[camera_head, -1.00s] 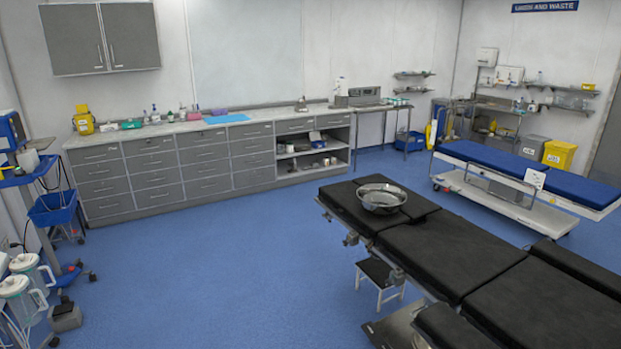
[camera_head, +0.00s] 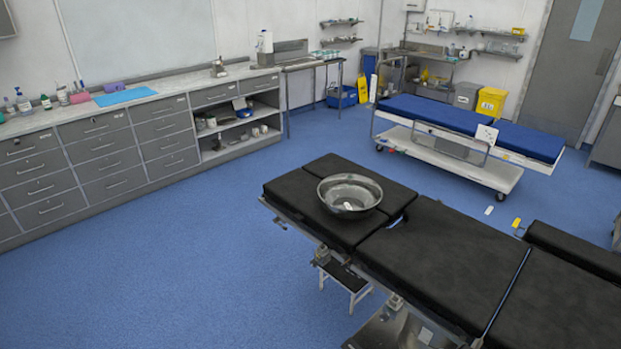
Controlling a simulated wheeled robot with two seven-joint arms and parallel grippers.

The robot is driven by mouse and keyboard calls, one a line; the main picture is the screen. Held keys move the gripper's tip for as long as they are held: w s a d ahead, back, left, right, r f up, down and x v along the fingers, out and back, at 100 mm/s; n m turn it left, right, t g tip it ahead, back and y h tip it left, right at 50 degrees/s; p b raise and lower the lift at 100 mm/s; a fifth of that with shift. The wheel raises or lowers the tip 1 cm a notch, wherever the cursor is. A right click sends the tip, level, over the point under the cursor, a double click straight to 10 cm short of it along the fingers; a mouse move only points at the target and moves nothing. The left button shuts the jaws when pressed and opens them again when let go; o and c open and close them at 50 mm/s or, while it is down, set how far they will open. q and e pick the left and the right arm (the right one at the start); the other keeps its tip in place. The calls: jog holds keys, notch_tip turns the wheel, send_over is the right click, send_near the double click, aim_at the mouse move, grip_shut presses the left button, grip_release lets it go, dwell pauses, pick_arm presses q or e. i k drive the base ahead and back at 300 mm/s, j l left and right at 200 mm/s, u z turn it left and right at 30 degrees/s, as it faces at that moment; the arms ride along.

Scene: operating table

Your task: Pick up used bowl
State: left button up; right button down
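A round silver metal bowl (camera_head: 349,205) rests upright on the head end of the black operating table (camera_head: 440,262). A small white item (camera_head: 349,206) lies inside the bowl. Neither of my grippers shows in the head view, so nothing of mine is seen touching the bowl.
Open blue floor (camera_head: 170,275) lies left of the operating table. A small step stool (camera_head: 345,284) stands beside the table's base. A grey drawer counter (camera_head: 120,150) runs along the left wall. A blue-topped trolley (camera_head: 470,130) stands behind, with yellow and white small items on the floor near it.

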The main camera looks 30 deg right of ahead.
aim_at(344, 196)
jog(key=i+z, duration=0.4)
jog(key=i+j+z, duration=0.25)
jog(key=i+z, duration=0.15)
jog(key=i+j+z, duration=0.4)
jog(key=i+l, duration=0.05)
jog(key=i, duration=0.05)
